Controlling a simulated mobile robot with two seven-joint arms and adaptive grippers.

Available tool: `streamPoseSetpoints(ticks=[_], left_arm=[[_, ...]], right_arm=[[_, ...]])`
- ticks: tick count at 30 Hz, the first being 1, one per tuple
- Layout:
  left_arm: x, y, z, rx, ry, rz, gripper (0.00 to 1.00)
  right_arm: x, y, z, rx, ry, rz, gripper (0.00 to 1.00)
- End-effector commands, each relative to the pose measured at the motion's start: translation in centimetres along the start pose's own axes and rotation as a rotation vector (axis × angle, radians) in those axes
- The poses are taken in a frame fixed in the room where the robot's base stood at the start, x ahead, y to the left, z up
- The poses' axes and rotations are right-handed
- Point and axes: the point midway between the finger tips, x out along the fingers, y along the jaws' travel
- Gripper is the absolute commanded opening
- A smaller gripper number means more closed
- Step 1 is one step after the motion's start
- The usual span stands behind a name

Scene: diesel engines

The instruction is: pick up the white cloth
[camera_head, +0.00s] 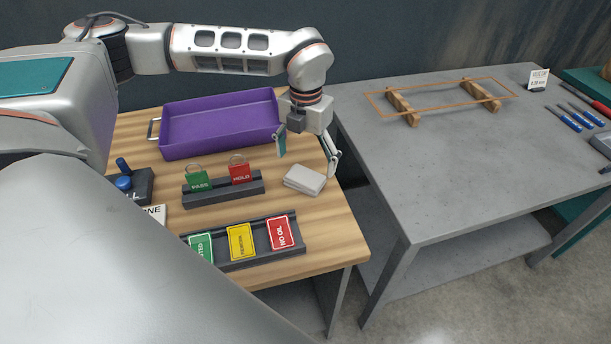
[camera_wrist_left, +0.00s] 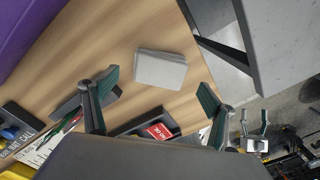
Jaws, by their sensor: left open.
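The white cloth (camera_head: 304,180) is a folded, flat, pale grey-white stack near the right edge of the wooden table. It also shows in the left wrist view (camera_wrist_left: 160,68), lying on bare wood beyond and between the fingertips. My left gripper (camera_head: 307,160) is open and empty just above and behind the cloth, apart from it. Its two spread fingers also show in the left wrist view (camera_wrist_left: 160,88). My right gripper cannot be made out in the head view.
A purple tray (camera_head: 222,128) stands behind the cloth. A dark rack with green and red tags (camera_head: 222,190) is close on its left. Another rack with cards (camera_head: 250,243) lies in front. A grey table (camera_head: 450,170) stands to the right, across a gap.

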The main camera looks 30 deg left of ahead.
Motion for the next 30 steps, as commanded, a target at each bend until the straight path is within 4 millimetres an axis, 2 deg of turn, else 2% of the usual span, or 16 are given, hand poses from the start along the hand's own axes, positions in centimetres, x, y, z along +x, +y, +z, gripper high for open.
streamPoseSetpoints(ticks=[4, 12, 21, 23, 26, 30], left_arm=[[1.5, 0.0, -0.4, 0.000, 0.004, 0.001, 0.85], [5.0, -0.1, -0.7, 0.002, 0.002, 0.000, 0.85], [5.5, -0.1, -0.6, 0.001, -0.001, -0.001, 0.85], [5.5, 0.0, -0.6, 0.001, -0.001, -0.001, 0.72], [5.5, 0.0, -0.6, 0.001, 0.000, -0.001, 0.46], [5.5, 0.0, -0.6, 0.001, -0.001, -0.001, 0.41]], right_arm=[[-0.2, 0.0, 0.2, -0.002, -0.009, -0.001, 0.59], [-0.5, 0.2, -0.7, -0.002, -0.001, 0.001, 0.59], [-0.4, 0.3, -1.3, -0.003, 0.010, 0.003, 0.59], [-0.4, 0.3, -1.3, -0.003, 0.010, 0.003, 0.59], [-0.4, 0.3, -1.3, -0.003, 0.009, 0.003, 0.59], [-0.4, 0.3, -1.1, -0.003, 0.007, 0.003, 0.59]])
